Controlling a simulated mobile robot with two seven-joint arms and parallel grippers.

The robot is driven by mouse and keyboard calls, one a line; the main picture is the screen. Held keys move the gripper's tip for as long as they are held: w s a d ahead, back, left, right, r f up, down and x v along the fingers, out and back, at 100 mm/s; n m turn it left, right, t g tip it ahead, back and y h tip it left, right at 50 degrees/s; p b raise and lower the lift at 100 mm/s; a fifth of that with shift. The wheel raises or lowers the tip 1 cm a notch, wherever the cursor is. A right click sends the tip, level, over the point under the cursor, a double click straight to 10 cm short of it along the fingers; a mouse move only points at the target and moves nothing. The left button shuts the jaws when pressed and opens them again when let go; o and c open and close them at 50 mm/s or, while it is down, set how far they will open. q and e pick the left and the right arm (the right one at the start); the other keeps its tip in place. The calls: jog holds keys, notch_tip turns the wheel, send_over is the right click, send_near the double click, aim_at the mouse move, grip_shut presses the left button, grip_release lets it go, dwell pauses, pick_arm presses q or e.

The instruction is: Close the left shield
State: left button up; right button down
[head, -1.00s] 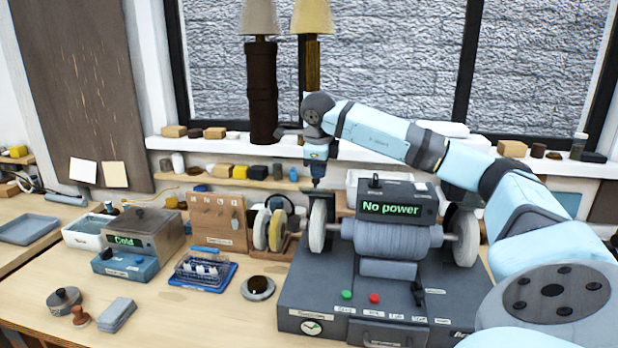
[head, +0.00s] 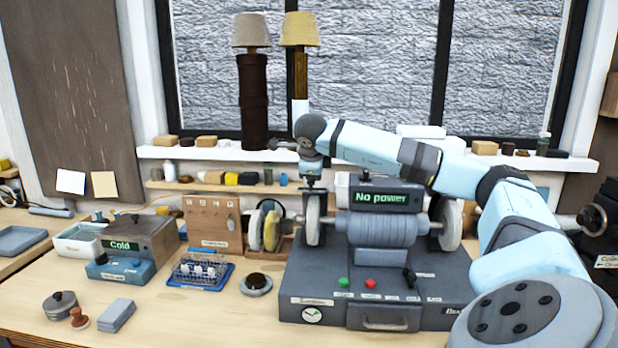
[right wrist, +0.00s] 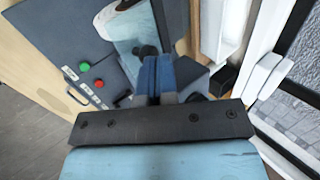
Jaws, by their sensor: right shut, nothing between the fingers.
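The grinder (head: 380,262) is a dark grey machine with a "No power" display (head: 381,197) and a wheel at each end. Its left wheel (head: 313,220) is pale and stands upright. My right gripper (head: 311,184) points down just above the top of this wheel, shut and empty. I cannot tell if it touches anything. In the right wrist view its blue fingers (right wrist: 158,75) are together near a dark knob and a pale rounded surface. I cannot make out the left shield clearly; the gripper and arm cover that area. My left gripper is not in view.
A green button (head: 344,283) and a red button (head: 370,283) sit on the grinder's front. Left of it are a blue wire basket (head: 199,271), a round dark dish (head: 257,284) and a box marked "Cold" (head: 138,240).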

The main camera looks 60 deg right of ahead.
jog(key=shift+s+a+f+b, duration=0.2)
jog(key=shift+a+f+b, duration=0.3)
jog(key=shift+f, duration=0.15)
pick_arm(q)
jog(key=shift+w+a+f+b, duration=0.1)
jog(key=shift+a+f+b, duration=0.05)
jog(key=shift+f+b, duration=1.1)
pick_arm(e)
jog(key=shift+s+a+f, duration=0.25)
jog(key=shift+a+f, duration=0.15)
jog(key=shift+f, duration=0.4)
jog(key=shift+s+a+f, duration=0.2)
jog(key=shift+a+f, duration=0.15)
jog(key=shift+f, duration=0.4)
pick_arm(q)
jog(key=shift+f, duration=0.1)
